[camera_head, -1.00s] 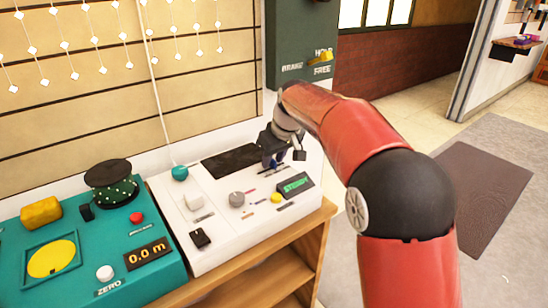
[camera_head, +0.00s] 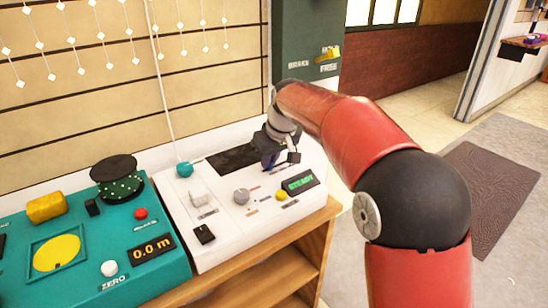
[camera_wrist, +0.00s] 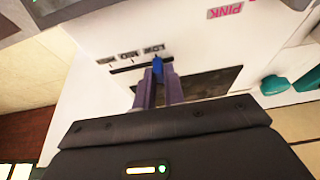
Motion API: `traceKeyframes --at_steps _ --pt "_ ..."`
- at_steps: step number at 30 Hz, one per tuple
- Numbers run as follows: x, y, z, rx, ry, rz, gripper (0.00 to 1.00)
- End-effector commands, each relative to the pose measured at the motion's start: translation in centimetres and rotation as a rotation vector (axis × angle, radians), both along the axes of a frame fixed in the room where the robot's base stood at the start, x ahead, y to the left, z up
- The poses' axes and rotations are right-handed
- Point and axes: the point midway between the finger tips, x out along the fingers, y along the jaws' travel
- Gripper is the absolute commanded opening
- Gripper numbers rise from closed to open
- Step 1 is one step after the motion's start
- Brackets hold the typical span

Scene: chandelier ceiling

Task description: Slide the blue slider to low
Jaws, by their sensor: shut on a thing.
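The blue slider (camera_wrist: 157,64) shows in the wrist view between the tips of my gripper (camera_wrist: 158,75). It stands at the LOW end of its dark slot (camera_wrist: 126,69), beside the printed word LOW (camera_wrist: 153,48). MID and HIGH are printed further left along the slot. My gripper is shut on the slider. In the head view my gripper (camera_head: 269,163) reaches down onto the back right of the white console (camera_head: 220,240). The slider cannot be made out clearly there.
The white console also has a teal knob (camera_head: 184,170), a grey knob (camera_head: 241,196), a yellow button (camera_head: 281,195), a black switch (camera_head: 204,233) and a green STEADY display (camera_head: 300,184). A teal console (camera_head: 120,245) stands to its left. A dark green panel (camera_head: 305,45) rises behind.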

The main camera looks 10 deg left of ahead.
Motion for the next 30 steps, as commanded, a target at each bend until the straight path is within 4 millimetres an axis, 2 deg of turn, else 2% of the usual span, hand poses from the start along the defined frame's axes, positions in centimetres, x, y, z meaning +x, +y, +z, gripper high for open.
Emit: traceKeyframes --at_steps 2,3,7,17,30 --pt "-0.3 0.3 -0.1 0.002 0.008 0.005 0.00" --pt "-0.4 0.4 -0.1 0.003 0.009 0.005 0.16" --pt "-0.3 0.3 0.0 0.003 0.008 0.004 0.33" --pt "-0.3 0.1 0.3 0.002 0.004 0.003 0.33" --pt "-2.0 -1.7 6.4 0.003 0.005 0.005 0.33"
